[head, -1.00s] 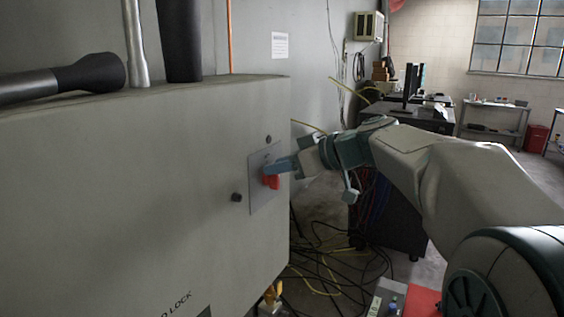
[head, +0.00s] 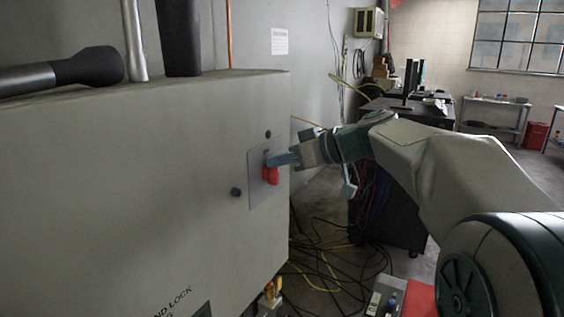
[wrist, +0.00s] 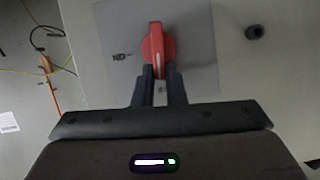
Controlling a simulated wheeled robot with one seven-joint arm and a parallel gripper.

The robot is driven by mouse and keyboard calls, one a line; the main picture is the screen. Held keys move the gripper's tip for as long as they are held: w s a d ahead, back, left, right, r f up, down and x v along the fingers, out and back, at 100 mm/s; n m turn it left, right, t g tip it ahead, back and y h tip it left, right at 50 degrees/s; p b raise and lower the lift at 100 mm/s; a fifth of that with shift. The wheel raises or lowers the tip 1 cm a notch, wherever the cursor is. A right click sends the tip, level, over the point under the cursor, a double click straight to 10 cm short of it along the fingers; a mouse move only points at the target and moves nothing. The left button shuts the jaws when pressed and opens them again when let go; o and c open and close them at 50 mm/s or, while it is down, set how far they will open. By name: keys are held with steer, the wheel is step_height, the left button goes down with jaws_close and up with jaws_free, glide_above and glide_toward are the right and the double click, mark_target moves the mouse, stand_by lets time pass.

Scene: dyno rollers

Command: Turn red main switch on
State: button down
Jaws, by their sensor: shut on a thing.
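The red main switch (head: 271,175) sits on a grey plate (head: 261,195) on the front of the large grey cabinet. In the wrist view it is a round red knob (wrist: 155,45) with a raised handle bar and a white line on the bar. An upside-down "ON" mark (wrist: 122,57) shows beside the knob. My gripper (head: 272,160) reaches the switch from the right. In the wrist view my gripper (wrist: 159,72) has its two dark fingers closed on either side of the handle's end. The finger tips partly hide the handle.
Two dark knobs stick out of the cabinet (head: 120,190), one above the plate (head: 268,134) and one left of it (head: 236,192). Loose cables (head: 325,260) lie on the floor. A desk with monitors (head: 410,105) stands behind my arm.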

steer(key=shift+w+d+f+m+g+y+b, duration=0.4)
steer(key=shift+m+y, duration=0.6)
steer(key=shift+m, duration=1.1)
steer(key=shift+w+d+f+m+g+y, duration=0.15)
steer(key=shift+w+f+m+g+y, duration=0.55)
steer(key=shift+m, duration=1.4)
steer(key=shift+w+d+f+m+g+y+b, duration=0.2)
steer(key=shift+f+m+g+y, duration=0.45)
steer(key=shift+m+y, duration=1.05)
steer(key=shift+m+h, duration=0.4)
steer(key=shift+m, duration=0.2)
steer(key=c, duration=1.5)
jaws_free()
steer(key=shift+d, duration=0.1)
steer(key=s+d, duration=0.1)
steer(key=d, duration=0.3)
steer(key=s+d+b, duration=0.1)
steer(key=d, duration=0.8)
steer(key=shift+s+d+b, duration=0.25)
steer(key=shift+s+b, duration=0.05)
steer(key=shift+s, duration=0.1)
